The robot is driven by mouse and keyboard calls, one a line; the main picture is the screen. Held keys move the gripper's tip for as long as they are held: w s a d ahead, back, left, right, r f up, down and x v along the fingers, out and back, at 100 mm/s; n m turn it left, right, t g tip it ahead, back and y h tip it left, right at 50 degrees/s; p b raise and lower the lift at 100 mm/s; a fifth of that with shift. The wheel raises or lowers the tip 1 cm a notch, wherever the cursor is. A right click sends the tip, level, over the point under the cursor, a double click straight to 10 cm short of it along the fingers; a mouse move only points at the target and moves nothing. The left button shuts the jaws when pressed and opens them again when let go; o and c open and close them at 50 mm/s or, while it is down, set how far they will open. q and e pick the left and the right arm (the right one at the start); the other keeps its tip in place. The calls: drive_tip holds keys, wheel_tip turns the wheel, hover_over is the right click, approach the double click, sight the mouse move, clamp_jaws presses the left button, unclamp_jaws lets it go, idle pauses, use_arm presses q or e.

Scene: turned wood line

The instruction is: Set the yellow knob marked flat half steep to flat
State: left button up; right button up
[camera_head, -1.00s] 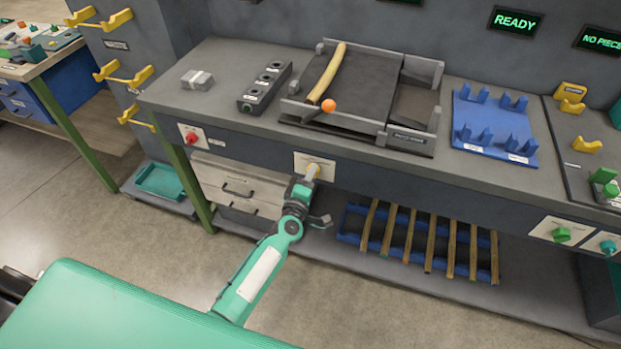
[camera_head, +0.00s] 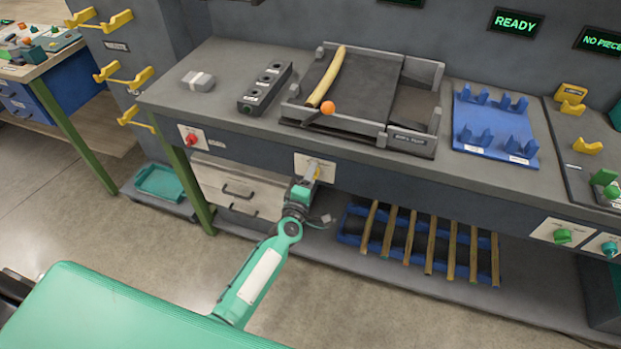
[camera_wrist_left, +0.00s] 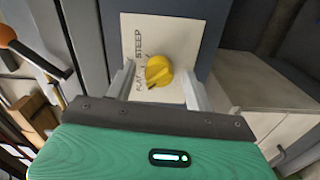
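The yellow knob (camera_wrist_left: 158,72) sits on a pale plate (camera_wrist_left: 185,32) on the bench front. In the left wrist view the plate carries the word STEEP and other lettering partly hidden by a finger. A small dark mark shows on the knob's lower left; I cannot tell surely which word it points to. In the head view my left gripper (camera_head: 309,172) is at the plate and partly covers the knob (camera_head: 317,174). Its two fingers stand either side of the knob, open, with a visible gap on each side. My right gripper is not in view.
Above the plate, a tray fixture (camera_head: 375,139) with an orange-tipped lever (camera_head: 328,108) stands on the bench. A red knob (camera_head: 191,139) is to the left, drawers (camera_head: 238,185) are below left, and a blue rack (camera_head: 350,238) of wooden sticks is below right.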

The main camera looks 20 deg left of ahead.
use_arm(q)
drive_tip(key=shift+s, duration=0.1)
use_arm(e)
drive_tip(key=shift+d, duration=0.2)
use_arm(q)
drive_tip(key=s, duration=1.3)
drive_tip(key=shift+s+a+b, duration=0.25)
drive_tip(key=shift+s+b, duration=0.1)
drive_tip(key=shift+b, duration=0.05)
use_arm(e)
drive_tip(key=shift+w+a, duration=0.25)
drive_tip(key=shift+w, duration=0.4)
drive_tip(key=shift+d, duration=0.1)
